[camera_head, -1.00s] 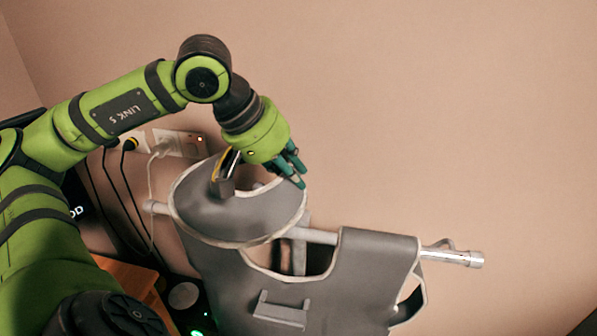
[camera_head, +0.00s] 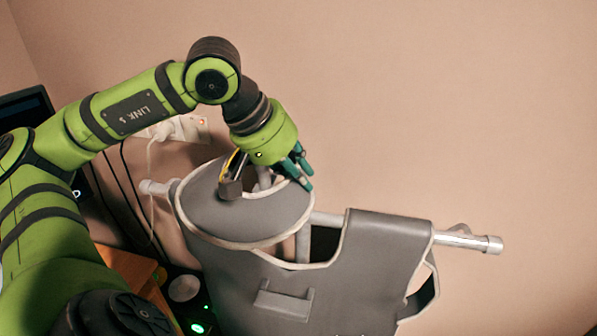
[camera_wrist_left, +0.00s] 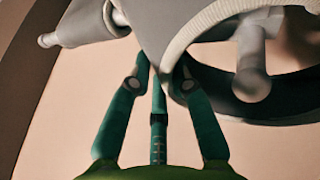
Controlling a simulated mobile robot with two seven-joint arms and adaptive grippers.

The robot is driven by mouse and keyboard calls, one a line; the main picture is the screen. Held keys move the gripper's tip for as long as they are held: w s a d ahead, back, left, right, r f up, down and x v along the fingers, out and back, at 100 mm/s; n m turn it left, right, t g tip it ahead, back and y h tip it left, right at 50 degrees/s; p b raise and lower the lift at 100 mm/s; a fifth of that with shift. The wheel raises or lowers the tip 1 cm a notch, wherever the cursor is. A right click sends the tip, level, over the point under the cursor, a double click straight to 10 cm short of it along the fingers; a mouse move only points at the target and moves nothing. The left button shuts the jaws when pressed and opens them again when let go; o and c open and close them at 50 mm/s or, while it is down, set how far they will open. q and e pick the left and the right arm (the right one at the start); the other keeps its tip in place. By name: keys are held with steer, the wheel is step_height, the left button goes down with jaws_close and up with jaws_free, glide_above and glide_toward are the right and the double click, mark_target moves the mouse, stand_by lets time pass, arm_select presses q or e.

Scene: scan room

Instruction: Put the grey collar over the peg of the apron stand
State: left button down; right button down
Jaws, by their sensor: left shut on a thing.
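The grey collar (camera_head: 235,218) with pale edging is a curved band above the hanging apron in the head view. My left gripper (camera_head: 303,171) is shut on its far right edge. The wrist view shows the fingers (camera_wrist_left: 161,76) pinching the collar (camera_wrist_left: 160,22). The grey peg (camera_head: 264,178) of the apron stand shows within the collar's opening. In the wrist view its rounded end (camera_wrist_left: 250,84) shows beside the pale rim, against the dark inside. The stand's crossbar (camera_head: 465,240) runs behind the collar. The peg's lower part is hidden. My right gripper is not in view.
A grey apron (camera_head: 350,285) hangs from the crossbar below and right of the collar. Wall sockets with cables (camera_head: 185,128) are behind my left arm. An orange-brown piece of furniture (camera_head: 135,270) is at lower left. The wall side at right is clear.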

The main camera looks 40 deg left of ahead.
arm_select(q)
steer(key=c, duration=1)
jaws_free()
steer(key=shift+c, duration=0.2)
